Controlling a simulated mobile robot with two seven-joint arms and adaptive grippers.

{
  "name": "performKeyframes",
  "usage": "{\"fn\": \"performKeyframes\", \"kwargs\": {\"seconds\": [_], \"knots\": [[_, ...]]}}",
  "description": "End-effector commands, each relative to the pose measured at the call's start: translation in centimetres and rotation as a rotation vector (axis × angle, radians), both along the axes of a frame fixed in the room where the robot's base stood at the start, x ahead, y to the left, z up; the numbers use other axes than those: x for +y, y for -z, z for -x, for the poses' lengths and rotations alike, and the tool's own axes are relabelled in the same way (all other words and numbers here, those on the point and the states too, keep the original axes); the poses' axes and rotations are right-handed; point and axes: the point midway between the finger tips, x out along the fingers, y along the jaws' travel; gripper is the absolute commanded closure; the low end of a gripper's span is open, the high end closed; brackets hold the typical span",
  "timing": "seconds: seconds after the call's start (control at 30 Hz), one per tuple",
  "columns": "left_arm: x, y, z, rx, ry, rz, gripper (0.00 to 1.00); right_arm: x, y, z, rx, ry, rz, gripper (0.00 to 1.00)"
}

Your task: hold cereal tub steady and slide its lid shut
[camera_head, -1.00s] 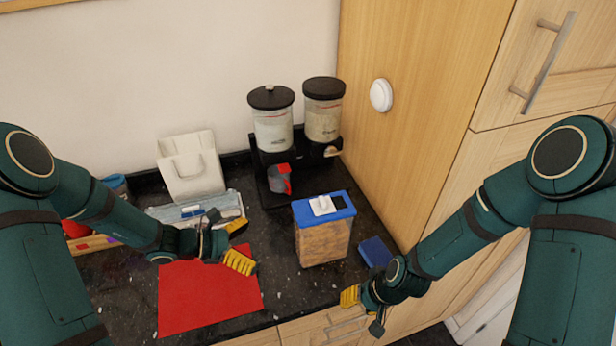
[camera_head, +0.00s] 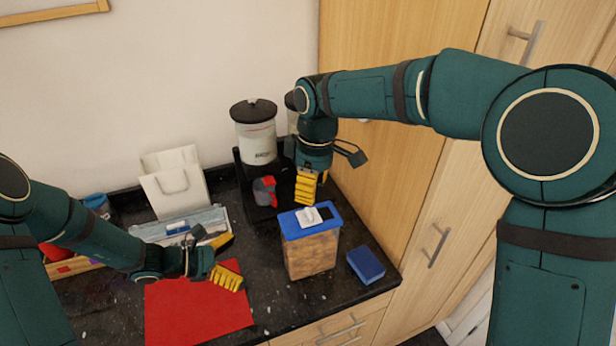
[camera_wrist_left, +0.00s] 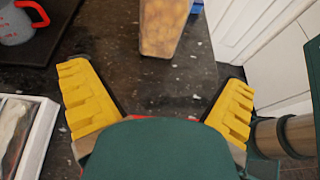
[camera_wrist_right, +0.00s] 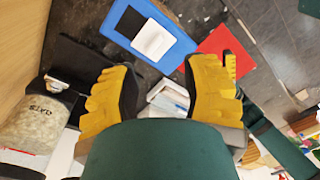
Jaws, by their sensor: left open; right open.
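The cereal tub (camera_head: 311,256) stands upright on the dark counter, clear with brown cereal inside. Its blue lid (camera_head: 291,229) has a white sliding piece (camera_head: 308,217) and a dark opening beside it. The lid also shows in the right wrist view (camera_wrist_right: 176,52), below the fingers' reach. My right gripper (camera_head: 332,180) is open and empty, above and behind the tub, apart from the lid. My left gripper (camera_head: 228,262) is open and empty, left of the tub over a red mat. The left wrist view shows the tub's lower part (camera_wrist_left: 163,28) ahead, beyond the fingertips.
A cereal dispenser (camera_head: 257,143) stands behind the tub, partly hidden by my right arm, with a grey-red mug (camera_head: 264,191) at it. A blue box (camera_head: 366,265) lies right of the tub. The red mat (camera_head: 190,312), a tray and a white bag (camera_head: 172,182) are left.

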Motion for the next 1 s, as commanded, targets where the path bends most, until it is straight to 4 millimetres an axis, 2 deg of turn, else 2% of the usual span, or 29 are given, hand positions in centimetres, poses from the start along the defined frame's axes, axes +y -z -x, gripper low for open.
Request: {"fn": "performKeyframes", "kwargs": {"seconds": [0.1, 0.27, 0.8, 1.0], "knots": [[-0.1, 0.0, 0.0, 0.000, 0.001, 0.000, 0.00, 0.7, -1.4, -0.6, -0.040, -0.080, 0.041, 0.54], [-0.8, 0.3, -0.3, 0.000, 0.001, 0.002, 0.00, 0.8, -1.7, -0.8, -0.050, -0.105, 0.056, 0.54], [-8.7, 3.8, -3.2, 0.001, 0.004, 0.002, 0.00, 0.8, -1.6, -0.8, -0.049, -0.102, 0.054, 0.54], [-10.9, 4.8, -4.1, 0.000, 0.002, 0.001, 0.00, 0.8, -1.6, -0.8, -0.049, -0.101, 0.054, 0.54]]}}
